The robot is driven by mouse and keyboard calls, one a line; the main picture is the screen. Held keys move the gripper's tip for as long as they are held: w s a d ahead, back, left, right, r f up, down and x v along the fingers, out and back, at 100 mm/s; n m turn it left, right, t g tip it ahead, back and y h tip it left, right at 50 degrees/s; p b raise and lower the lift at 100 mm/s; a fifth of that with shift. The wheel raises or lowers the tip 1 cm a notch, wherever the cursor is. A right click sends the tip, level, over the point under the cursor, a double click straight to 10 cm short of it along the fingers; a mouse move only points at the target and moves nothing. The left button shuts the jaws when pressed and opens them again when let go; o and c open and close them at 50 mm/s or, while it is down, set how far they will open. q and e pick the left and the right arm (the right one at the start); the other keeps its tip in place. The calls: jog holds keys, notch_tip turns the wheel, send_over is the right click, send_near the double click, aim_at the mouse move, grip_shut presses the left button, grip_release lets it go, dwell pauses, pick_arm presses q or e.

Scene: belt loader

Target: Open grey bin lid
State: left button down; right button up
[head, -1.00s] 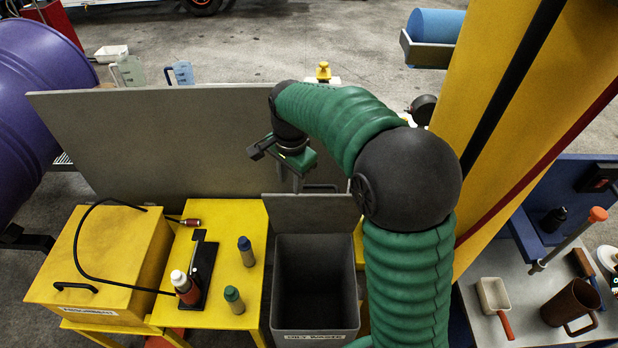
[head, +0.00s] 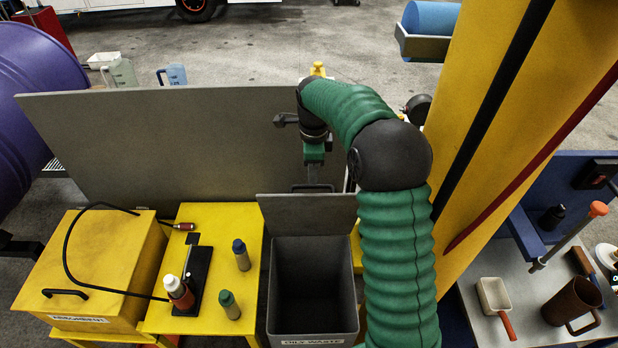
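The grey bin (head: 313,320) stands in the lower middle of the head view, with its dark inside exposed. Its grey lid (head: 307,214) stands raised, roughly upright, at the bin's back edge. A dark handle (head: 312,188) shows just above the lid's upper edge. My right gripper (head: 314,178) points down behind the lid, close to the handle. Its fingertips are small and partly hidden, so I cannot tell whether they are open, shut or touching the handle. My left gripper is not in view.
A large grey panel (head: 150,145) stands behind the bin. A yellow table (head: 205,258) with several bottles and a yellow box (head: 88,265) are to the left. A yellow column (head: 510,100) and a grey worktop (head: 515,340) with tools are to the right.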

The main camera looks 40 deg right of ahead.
jog(key=f, duration=0.5)
jog(key=shift+w+d+f, duration=0.1)
jog(key=shift+w+d, duration=0.1)
grip_shut()
jog(key=shift+d, duration=0.1)
dwell(1.0)
